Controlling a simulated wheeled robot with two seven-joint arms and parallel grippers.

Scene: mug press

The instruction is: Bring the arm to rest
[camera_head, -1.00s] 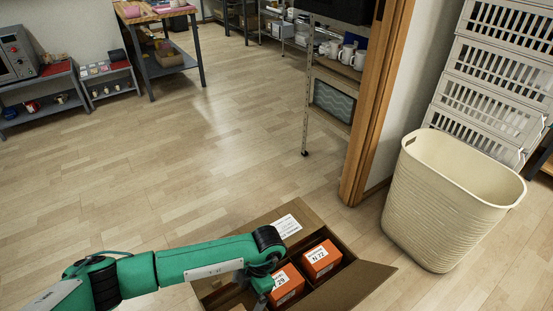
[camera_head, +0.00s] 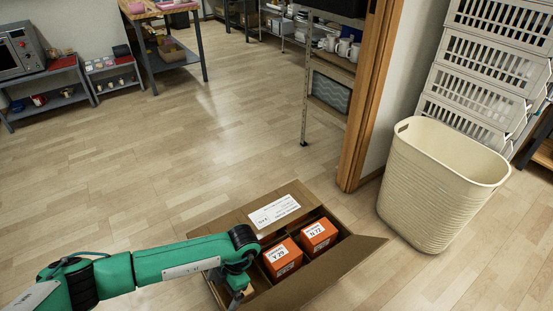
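My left arm comes in from the left in the head view, green with black joints. Its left gripper (camera_head: 238,298) points down at the left side of an open cardboard box (camera_head: 345,268). The fingers are small and partly hidden by the wrist, so I cannot tell whether they are open or shut. The box holds two orange cartons side by side, one labelled Y 29 (camera_head: 283,258) and one labelled N 72 (camera_head: 319,236). The gripper is left of the Y 29 carton and looks apart from it. My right gripper is not in view.
A cream bin (camera_head: 440,190) stands right of the box, before stacked grey crates (camera_head: 480,80). A wooden door post (camera_head: 368,100) and a metal shelf with mugs (camera_head: 343,47) stand behind. Low shelves (camera_head: 45,100) line the back left. The wooden floor (camera_head: 150,170) between is clear.

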